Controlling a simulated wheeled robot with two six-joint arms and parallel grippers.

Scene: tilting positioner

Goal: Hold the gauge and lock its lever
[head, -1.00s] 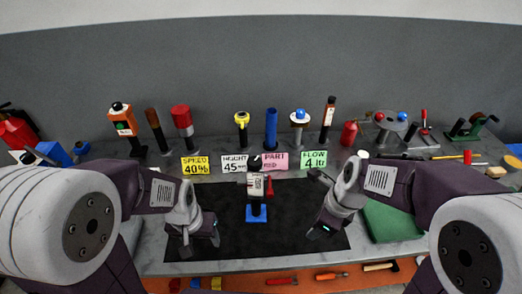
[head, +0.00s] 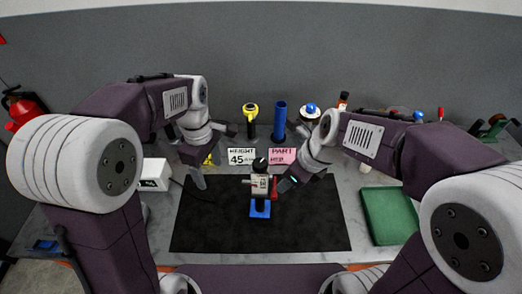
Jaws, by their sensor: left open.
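The gauge (head: 260,187) stands upright on a blue base (head: 260,208) in the middle of the black mat. It has a pale body with a black knob on top. Its red lever (head: 274,190) is on the right side, pointing roughly upright. My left gripper (head: 214,156) is open and empty, up and to the left of the gauge, apart from it. My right gripper (head: 289,184) is close to the right of the red lever. Its fingers are small and partly hidden, so I cannot tell whether it is open or touches the lever.
The black mat (head: 210,228) is clear around the gauge. Behind it stand label cards (head: 241,157), a blue post (head: 280,121) and a yellow-topped post (head: 250,118).

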